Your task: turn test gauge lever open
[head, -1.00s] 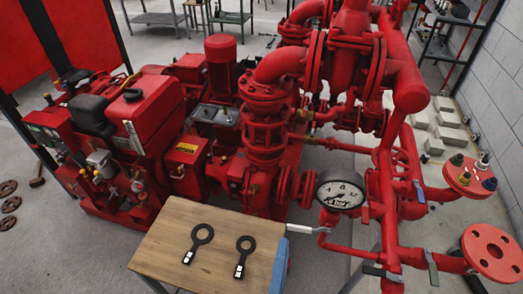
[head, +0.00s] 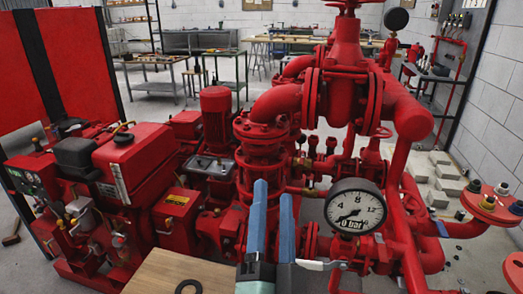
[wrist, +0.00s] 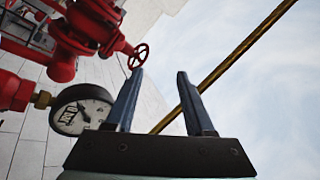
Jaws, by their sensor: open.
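The test gauge (head: 355,207) has a white dial and dark rim, its needle near 0 bar, and stands right of my gripper. A pale lever (head: 320,264) sticks out to the left on the red pipe just below the gauge; I take it for the test gauge lever. My gripper (head: 274,190) points up with its two blue fingers apart and empty, left of the gauge; the lever's left end is close to its base in the picture. In the wrist view my open gripper (wrist: 160,75) has the gauge (wrist: 82,110) at its left; the lever does not show there.
The red pumpset pipework (head: 265,165) stands behind my gripper. A wooden table (head: 180,272) with a black ring tool (head: 188,287) is at the front left. The wrist view shows a red handwheel (wrist: 138,56) and a brass-coloured rod (wrist: 235,65).

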